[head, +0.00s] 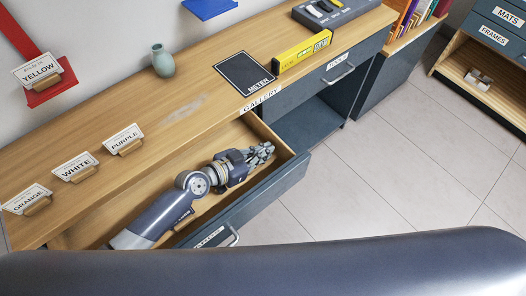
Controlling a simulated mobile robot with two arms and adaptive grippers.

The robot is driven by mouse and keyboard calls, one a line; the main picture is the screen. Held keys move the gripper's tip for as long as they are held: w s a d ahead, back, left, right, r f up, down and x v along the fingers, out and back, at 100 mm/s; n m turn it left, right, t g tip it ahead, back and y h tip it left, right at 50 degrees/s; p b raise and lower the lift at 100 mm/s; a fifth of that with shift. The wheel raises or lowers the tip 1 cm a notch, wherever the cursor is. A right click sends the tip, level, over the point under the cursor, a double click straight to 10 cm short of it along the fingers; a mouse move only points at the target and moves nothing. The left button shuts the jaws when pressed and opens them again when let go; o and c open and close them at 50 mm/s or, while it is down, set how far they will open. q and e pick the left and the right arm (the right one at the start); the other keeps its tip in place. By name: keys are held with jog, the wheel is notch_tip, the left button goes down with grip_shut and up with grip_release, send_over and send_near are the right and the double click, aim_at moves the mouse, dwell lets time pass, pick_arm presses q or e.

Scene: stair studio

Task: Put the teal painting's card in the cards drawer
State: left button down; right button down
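An open drawer (292,168) with a wooden inside sticks out from the front of the wooden bench. The label on its front is too slanted to read, so I cannot tell whether it is the cards drawer. My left gripper (264,152) is over or inside this drawer, near its right end; its fingers are too small to judge, and I see no card in them. Cards on wooden holders read ORANGE (25,198), WHITE (75,167), PURPLE (123,139) and YELLOW (39,70). I see no card reading teal and no teal painting. My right gripper is out of view.
On the bench are a green vase (162,61), a dark METER mat (245,74), a yellow level (303,51) and a dark toolbox (335,11). The yellow card's red ledge (50,92) is on the wall. Tiled floor (375,165) is free at right.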

aim_at(251, 158)
pick_arm(q)
jog(key=c, duration=1.8)
grip_release()
jog(key=shift+f, duration=0.1)
jog(key=shift+r+p, duration=0.35)
jog(key=shift+p, duration=0.05)
jog(key=v, duration=0.6)
jog(key=shift+s+a+f+b, duration=0.1)
jog(key=shift+s+a+b, duration=0.1)
jog(key=shift+b, duration=0.2)
jog(key=shift+s+a+r, duration=0.2)
jog(key=shift+a+r, duration=0.1)
jog(key=shift+a, duration=0.05)
